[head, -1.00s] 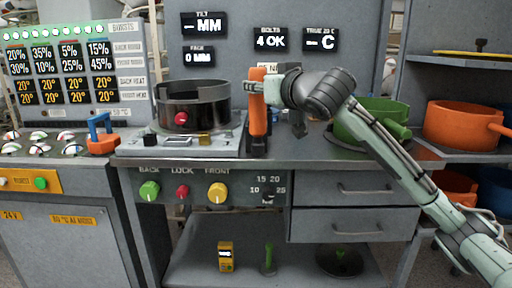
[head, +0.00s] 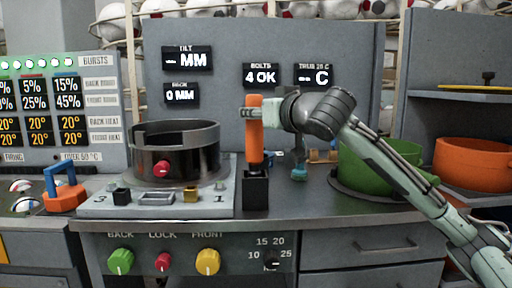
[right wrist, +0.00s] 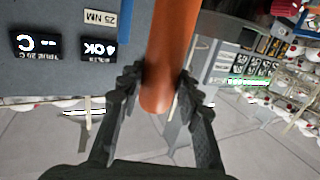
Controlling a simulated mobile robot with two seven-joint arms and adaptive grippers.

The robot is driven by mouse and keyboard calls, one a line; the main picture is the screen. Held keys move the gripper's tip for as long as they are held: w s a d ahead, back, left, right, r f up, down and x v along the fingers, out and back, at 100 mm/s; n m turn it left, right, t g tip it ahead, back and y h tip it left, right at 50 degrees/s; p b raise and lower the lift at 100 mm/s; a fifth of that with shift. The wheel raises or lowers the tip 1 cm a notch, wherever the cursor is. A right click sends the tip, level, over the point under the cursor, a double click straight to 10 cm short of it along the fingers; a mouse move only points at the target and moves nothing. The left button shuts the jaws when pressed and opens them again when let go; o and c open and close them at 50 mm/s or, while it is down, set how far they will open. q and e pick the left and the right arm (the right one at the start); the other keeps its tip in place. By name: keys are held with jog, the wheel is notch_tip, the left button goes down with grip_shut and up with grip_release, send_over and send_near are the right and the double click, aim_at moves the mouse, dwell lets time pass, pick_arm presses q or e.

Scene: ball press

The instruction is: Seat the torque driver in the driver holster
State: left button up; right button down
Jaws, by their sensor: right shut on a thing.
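The torque driver (head: 254,135) has a thick orange handle and stands upright in the head view. The black driver holster (head: 256,190) is directly below it at the bench front. The driver's dark lower end meets the holster's top in the picture; how deep it sits inside, I cannot tell. My right gripper (head: 247,113) is shut on the upper part of the orange handle. In the right wrist view, the handle (right wrist: 167,60) runs between the two dark fingers (right wrist: 160,95). My left gripper is not in view.
A press base (head: 90,203) with a dark ring (head: 150,160) stands left of the holster. A green pot (head: 365,165) stands right, under my right arm. An orange pot (head: 470,160) is on a shelf. A blue-handled orange tool (head: 64,195) lies left. Knobs line the bench front.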

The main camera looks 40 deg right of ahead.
aim_at(258, 133)
notch_tip(258, 133, down, 4)
jog(key=shift+b, duration=0.55)
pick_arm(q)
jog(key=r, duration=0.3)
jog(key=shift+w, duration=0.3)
pick_arm(e)
jog(key=shift+f, duration=0.3)
jog(key=shift+f, duration=0.1)
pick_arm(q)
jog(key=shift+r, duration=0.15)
pick_arm(e)
jog(key=c, duration=1)
grip_release()
jog(key=shift+c, duration=0.2)
pick_arm(q)
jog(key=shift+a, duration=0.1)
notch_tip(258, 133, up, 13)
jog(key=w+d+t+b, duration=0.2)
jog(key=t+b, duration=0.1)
jog(key=b, duration=0.3)
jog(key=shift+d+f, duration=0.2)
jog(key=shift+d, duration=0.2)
pick_arm(e)
jog(key=s+a+r, duration=0.1)
jog(key=s+a, duration=0.1)
jog(key=s, duration=0.9)
jog(key=shift+s, duration=0.4)
